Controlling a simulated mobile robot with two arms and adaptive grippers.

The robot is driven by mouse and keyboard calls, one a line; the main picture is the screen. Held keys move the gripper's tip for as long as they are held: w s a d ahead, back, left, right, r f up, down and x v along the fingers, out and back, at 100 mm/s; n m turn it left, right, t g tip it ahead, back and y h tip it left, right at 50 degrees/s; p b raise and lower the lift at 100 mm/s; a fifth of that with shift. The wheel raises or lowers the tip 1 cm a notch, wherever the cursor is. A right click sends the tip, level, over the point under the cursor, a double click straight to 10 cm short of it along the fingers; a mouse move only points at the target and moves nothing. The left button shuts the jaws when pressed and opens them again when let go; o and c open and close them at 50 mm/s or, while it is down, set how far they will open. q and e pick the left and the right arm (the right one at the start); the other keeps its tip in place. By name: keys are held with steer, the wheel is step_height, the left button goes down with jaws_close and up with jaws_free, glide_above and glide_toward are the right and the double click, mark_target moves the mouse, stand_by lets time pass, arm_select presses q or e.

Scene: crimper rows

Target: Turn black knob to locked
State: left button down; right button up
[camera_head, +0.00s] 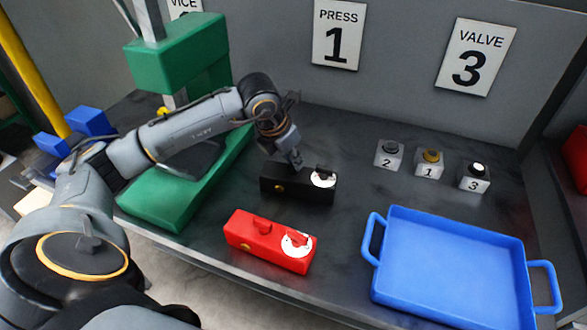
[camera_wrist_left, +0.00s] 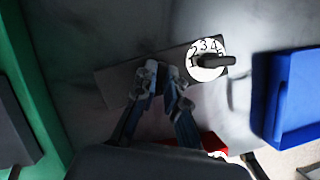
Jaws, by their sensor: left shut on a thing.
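A black box (camera_head: 298,188) stands on the dark table, with a white numbered dial (camera_head: 323,178) and a black pointer on its right end. The dial (camera_wrist_left: 205,60) also shows in the left wrist view, with the box (camera_wrist_left: 118,88) stretching left from it. My left gripper (camera_head: 294,163) points down onto the top of the box, left of the dial. In the left wrist view its fingertips (camera_wrist_left: 161,72) are close together over the box. It is shut on the black knob there, which the fingers hide. My right gripper is in neither view.
A red box (camera_head: 262,255) with a red knob and dial lies in front of the black one. A blue tray (camera_head: 452,222) is at the right. Several small button blocks (camera_head: 429,163) stand behind it. A green press (camera_head: 150,207) is close on the left.

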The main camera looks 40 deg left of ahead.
arm_select(q)
steer(key=m+h+b, duration=0.1)
steer(key=m+b, duration=0.1)
steer(key=m, duration=0.1)
steer(key=shift+a+f, duration=0.1)
steer(key=shift+f, duration=0.05)
steer(key=m+h+b, duration=0.1)
steer(key=m, duration=0.1)
steer(key=shift+w+m+g, duration=0.1)
steer(key=shift+m+g, duration=0.2)
steer(key=shift+g, duration=0.1)
steer(key=m+b, duration=0.1)
steer(key=m, duration=0.1)
steer(key=shift+m+g+h, duration=0.3)
steer(key=shift+g+h, duration=0.1)
steer(key=shift+m+g+h, duration=0.3)
steer(key=shift+m+g, duration=0.2)
steer(key=shift+m, duration=1.2)
steer(key=c, duration=1.4)
jaws_free()
steer(key=shift+r, duration=0.25)
